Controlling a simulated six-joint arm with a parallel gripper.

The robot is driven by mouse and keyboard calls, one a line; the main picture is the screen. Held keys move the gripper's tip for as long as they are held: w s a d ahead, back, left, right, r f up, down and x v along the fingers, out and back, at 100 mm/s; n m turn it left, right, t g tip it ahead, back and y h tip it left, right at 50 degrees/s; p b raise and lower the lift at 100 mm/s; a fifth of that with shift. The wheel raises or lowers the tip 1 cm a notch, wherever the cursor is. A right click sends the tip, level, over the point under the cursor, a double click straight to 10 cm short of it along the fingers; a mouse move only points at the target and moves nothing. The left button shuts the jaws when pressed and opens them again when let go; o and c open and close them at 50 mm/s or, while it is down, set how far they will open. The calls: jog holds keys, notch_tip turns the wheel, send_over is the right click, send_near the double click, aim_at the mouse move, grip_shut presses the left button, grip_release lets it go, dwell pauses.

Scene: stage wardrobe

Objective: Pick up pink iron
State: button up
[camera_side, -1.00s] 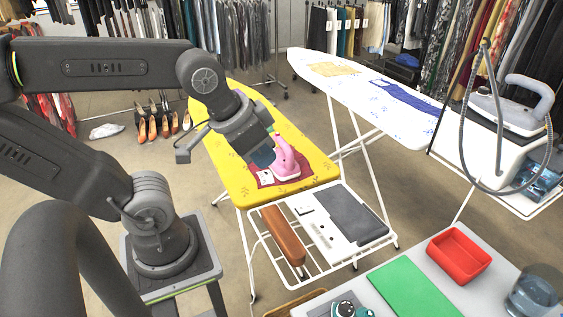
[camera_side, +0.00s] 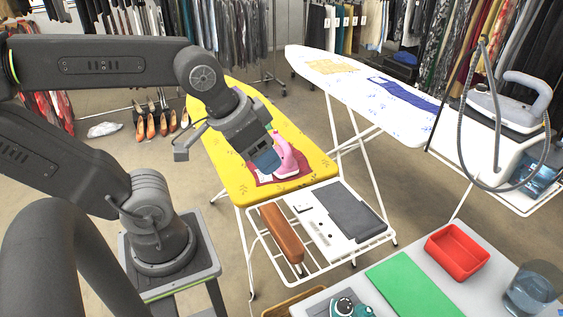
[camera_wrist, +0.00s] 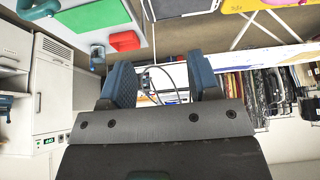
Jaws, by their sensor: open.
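The pink iron (camera_side: 287,158) stands on a dark red cloth (camera_side: 262,179) on the yellow ironing board (camera_side: 232,150) in the side view. My gripper (camera_side: 266,161) is just left of the iron, its blue fingertips slightly overlapping it in the picture. I cannot tell whether they touch. In the wrist view my gripper (camera_wrist: 162,78) has its two blue fingers apart, with nothing between them.
A white rack (camera_side: 290,258) with an orange-brown block (camera_side: 282,233) adjoins the board's near end. A white-blue ironing board (camera_side: 350,82) stands behind. A grey iron (camera_side: 512,105) sits at right. A table with a green mat (camera_side: 412,285) and red tray (camera_side: 457,256) is at lower right.

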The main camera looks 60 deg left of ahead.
jog(key=w+a+n+g+y, duration=0.1)
jog(key=w+a+n+y, duration=0.1)
jog(key=w+a+n, duration=0.5)
jog(key=n+g+y, duration=0.3)
jog(key=n, duration=0.9)
send_near(283, 139)
jog(key=x, duration=0.7)
jog(key=shift+s+f, duration=0.1)
jog(key=shift+s, duration=0.05)
jog(key=shift+d+x, duration=0.2)
jog(key=shift+x, duration=1.2)
jog(key=shift+d+x, duration=0.2)
jog(key=shift+x, duration=1.2)
jog(key=shift+f+t, duration=0.2)
jog(key=shift+t, duration=0.1)
jog(key=shift+c, duration=0.3)
grip_shut()
